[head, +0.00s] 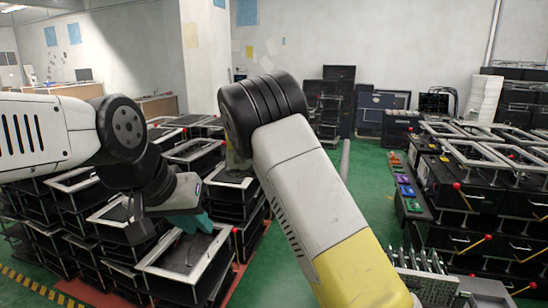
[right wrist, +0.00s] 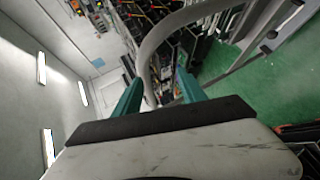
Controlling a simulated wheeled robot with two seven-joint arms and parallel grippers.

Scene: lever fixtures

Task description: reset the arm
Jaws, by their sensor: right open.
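My left arm comes in from the left of the head view and bends down. Its left gripper (head: 192,221) has teal fingers above a grey-framed black rack; the gap between them does not show clearly. My right arm, white and yellow with a black joint, crosses the middle of the head view, and its gripper is not visible there. In the right wrist view my right gripper (right wrist: 158,80) is open, its teal fingers apart. A grey curved tube (right wrist: 150,50) shows between and beyond them; I see no contact. Levers with red knobs (head: 457,186) stand on black units at the right.
Black racks with grey frames (head: 75,180) fill the left side. More black units (head: 490,205) crowd the right. A strip of green floor (head: 372,190) lies open between them. Cabinets (head: 381,107) stand by the back wall.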

